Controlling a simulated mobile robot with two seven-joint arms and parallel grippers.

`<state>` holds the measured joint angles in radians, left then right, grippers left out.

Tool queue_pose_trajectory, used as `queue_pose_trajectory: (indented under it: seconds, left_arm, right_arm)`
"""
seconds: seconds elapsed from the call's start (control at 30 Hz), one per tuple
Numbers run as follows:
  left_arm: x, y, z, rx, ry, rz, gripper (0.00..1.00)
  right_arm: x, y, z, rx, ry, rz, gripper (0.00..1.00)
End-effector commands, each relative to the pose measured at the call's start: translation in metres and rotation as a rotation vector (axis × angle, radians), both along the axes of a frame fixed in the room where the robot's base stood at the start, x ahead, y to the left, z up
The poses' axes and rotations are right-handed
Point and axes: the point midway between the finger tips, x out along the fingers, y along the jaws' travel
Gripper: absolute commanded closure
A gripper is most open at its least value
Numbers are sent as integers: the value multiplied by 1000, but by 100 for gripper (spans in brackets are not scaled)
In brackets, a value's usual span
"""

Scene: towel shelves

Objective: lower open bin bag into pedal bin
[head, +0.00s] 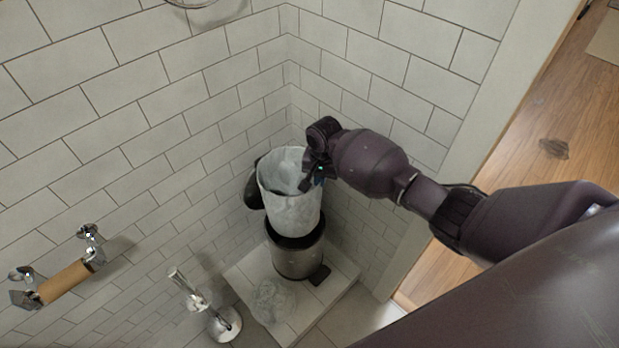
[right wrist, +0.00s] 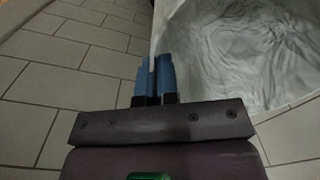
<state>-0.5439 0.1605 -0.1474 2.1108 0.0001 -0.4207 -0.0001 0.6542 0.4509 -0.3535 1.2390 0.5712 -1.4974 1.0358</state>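The white translucent bin bag (head: 290,207) hangs open-mouthed above the pedal bin (head: 298,258), its lower end at or just inside the bin's dark rim. The bin is a metal cylinder with a black pedal at its front right; its black lid (head: 254,187) stands raised behind the bag on the left. My right gripper (head: 311,178) is at the bag's right rim. In the right wrist view its blue fingertips (right wrist: 154,75) are close together on the bag's edge, with the bag's wrinkled inside (right wrist: 250,50) to the right. My left gripper is not in view.
The bin stands on a tiled ledge (head: 345,262) in a tiled corner. A crumpled clear bag (head: 272,300) lies before it. A toilet brush holder (head: 222,322) stands to the left, and a paper roll holder (head: 65,281) is on the left wall.

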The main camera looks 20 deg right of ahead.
Motion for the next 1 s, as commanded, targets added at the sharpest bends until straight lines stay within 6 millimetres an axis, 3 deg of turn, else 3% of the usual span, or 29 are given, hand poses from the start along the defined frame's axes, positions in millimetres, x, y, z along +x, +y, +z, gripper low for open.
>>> queue_pose_trajectory:
  seconds: [0.37,0.53,1.0]
  left_arm:
    - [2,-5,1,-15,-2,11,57]
    - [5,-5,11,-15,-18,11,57]
    - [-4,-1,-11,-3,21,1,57]
  right_arm:
    - [1,-1,0,5,-4,-5,100]
    - [1,0,3,6,-6,-5,100]
    - [0,0,-41,5,1,-4,100]
